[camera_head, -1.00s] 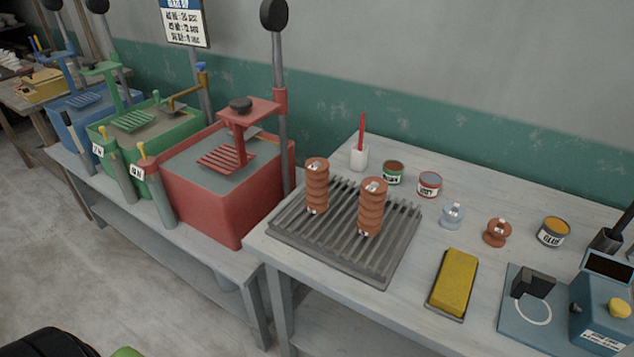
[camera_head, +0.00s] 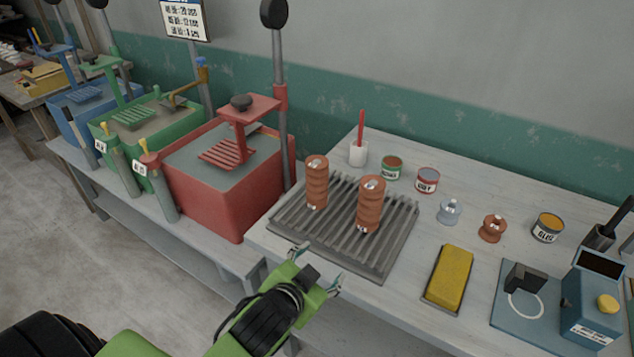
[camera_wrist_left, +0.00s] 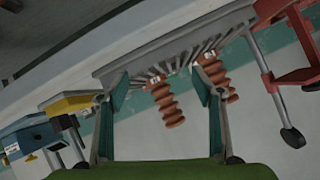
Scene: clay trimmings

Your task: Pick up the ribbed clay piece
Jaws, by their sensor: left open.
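Two ribbed clay pieces stand upright on the grey slatted rack: one at the left (camera_head: 316,183) and one nearer at the right (camera_head: 370,204). Both are orange-brown with small white tags. My left gripper (camera_head: 320,268) is open and empty in front of the rack's near edge, short of both pieces. In the left wrist view, the nearer piece (camera_wrist_left: 167,104) shows between the open fingers (camera_wrist_left: 160,100), and the other piece (camera_wrist_left: 216,78) shows by the right finger. My right gripper is in neither view.
The slatted rack (camera_head: 395,258) lies on the pale table. To its right are a yellow sponge block (camera_head: 449,277), a small brown spool-shaped piece (camera_head: 492,228), several cans and a blue device (camera_head: 592,305). Red, green and blue tubs stand left on a lower bench.

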